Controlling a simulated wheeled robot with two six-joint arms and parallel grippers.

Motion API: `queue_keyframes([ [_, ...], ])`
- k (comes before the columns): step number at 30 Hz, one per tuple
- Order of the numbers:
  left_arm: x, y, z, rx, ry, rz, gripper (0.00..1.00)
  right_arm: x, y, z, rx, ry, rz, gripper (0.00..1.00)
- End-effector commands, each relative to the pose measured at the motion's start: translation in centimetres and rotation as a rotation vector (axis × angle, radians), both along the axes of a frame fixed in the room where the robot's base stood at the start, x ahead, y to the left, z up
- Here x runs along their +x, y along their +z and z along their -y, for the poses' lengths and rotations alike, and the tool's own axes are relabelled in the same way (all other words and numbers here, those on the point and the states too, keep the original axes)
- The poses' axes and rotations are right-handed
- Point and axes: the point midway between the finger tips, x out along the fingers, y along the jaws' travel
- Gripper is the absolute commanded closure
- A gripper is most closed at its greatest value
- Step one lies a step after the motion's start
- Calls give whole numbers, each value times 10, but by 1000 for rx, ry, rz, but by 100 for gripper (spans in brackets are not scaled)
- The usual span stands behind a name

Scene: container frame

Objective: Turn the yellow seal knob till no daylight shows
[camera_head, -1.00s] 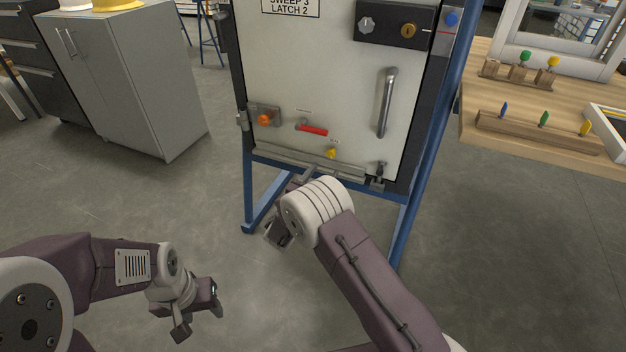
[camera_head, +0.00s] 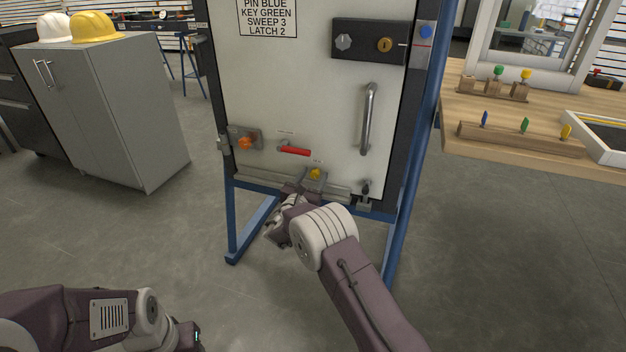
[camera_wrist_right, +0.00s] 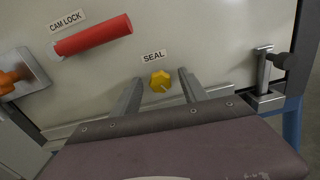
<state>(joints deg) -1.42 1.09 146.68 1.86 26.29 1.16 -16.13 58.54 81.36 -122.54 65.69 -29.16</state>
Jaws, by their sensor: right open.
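The yellow seal knob (camera_wrist_right: 160,81) sits low on the pale door panel (camera_head: 250,100), under a SEAL label (camera_wrist_right: 153,57). It also shows in the head view (camera_head: 315,174), at the tip of my right arm. My right gripper (camera_wrist_right: 156,82) is open, with one finger on each side of the knob in the wrist view. I cannot tell whether either finger touches it. A sweep strip (camera_wrist_right: 90,124) along the door's bottom edge runs behind the fingers. My left gripper (camera_head: 190,338) is only partly in view at the bottom left, its fingers cut off.
A red cam lock handle (camera_head: 294,150) and an orange knob (camera_head: 245,143) are left of the seal knob. A vertical door handle (camera_head: 369,118) and a small latch (camera_head: 365,189) are right. A blue stand (camera_head: 396,220) carries the door. A wooden table (camera_head: 480,125) stands at right.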

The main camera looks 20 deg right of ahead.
Motion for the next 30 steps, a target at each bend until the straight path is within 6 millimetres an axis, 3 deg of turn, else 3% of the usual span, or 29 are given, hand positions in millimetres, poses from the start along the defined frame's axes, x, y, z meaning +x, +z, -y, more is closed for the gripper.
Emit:
queue_keyframes([
  [1,0,0,0,0,0,0,49,0,0,0,0,0,0,52],
  [6,0,0,0,0,0,0,49,0,0,0,1,0,-1,99],
  [11,0,-6,0,0,0,0,49,0,-3,0,31,0,21,100],
  [17,0,-29,0,0,0,0,49,-1,-6,0,225,-1,151,100],
  [26,0,-27,0,0,0,0,49,-1,-1,0,264,-1,175,100],
  [27,0,-27,0,0,0,0,49,-1,-1,0,263,-1,175,68],
  [29,0,-27,0,0,0,0,49,-1,-1,0,263,-1,175,51],
  [30,0,-27,0,0,0,0,49,-1,-1,0,263,-1,175,49],
])
